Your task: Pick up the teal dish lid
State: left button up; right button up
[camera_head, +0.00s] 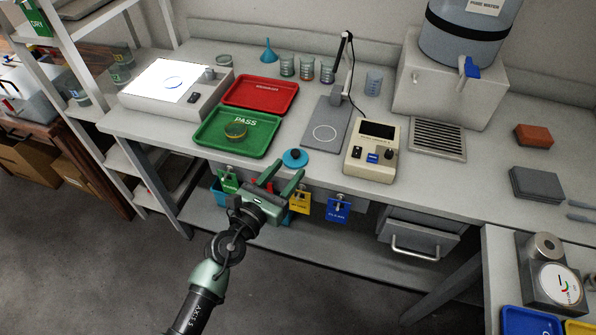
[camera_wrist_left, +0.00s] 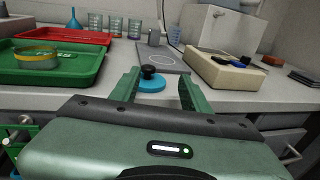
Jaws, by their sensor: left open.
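The teal dish lid (camera_head: 295,158) is a round blue-teal disc with a black knob. It lies on the bench near the front edge, right of the green tray. In the left wrist view the lid (camera_wrist_left: 151,84) shows between and beyond the fingers. My left gripper (camera_head: 281,178) is open and empty, just in front of the bench edge, with its fingers pointing toward the lid. The fingers also show in the left wrist view (camera_wrist_left: 160,88), one on each side of the lid, with no contact visible. My right gripper is not in view.
A green PASS tray (camera_head: 270,148) holding a round dish (camera_head: 236,131) is left of the lid. A red tray (camera_head: 290,99) lies behind it. A grey stand (camera_head: 318,136) and a beige device (camera_head: 357,164) stand behind and right. Colored tagged clips hang below the bench edge.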

aim_at(293, 155)
pick_arm(q)
jog(key=shift+w+a+f, duration=0.25)
jog(key=shift+w, duration=0.05)
jog(key=x, duration=0.3)
jog(key=shift+w+a, duration=0.2)
jog(key=shift+a, duration=0.1)
jog(key=x, duration=0.3)
jog(key=shift+w, duration=0.3)
jog(key=shift+w+d+b, duration=0.2)
jog(key=shift+w+b, duration=0.1)
jog(key=shift+w, duration=0.15)
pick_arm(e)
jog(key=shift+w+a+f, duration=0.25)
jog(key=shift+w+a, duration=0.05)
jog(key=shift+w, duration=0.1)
pick_arm(q)
grip_shut()
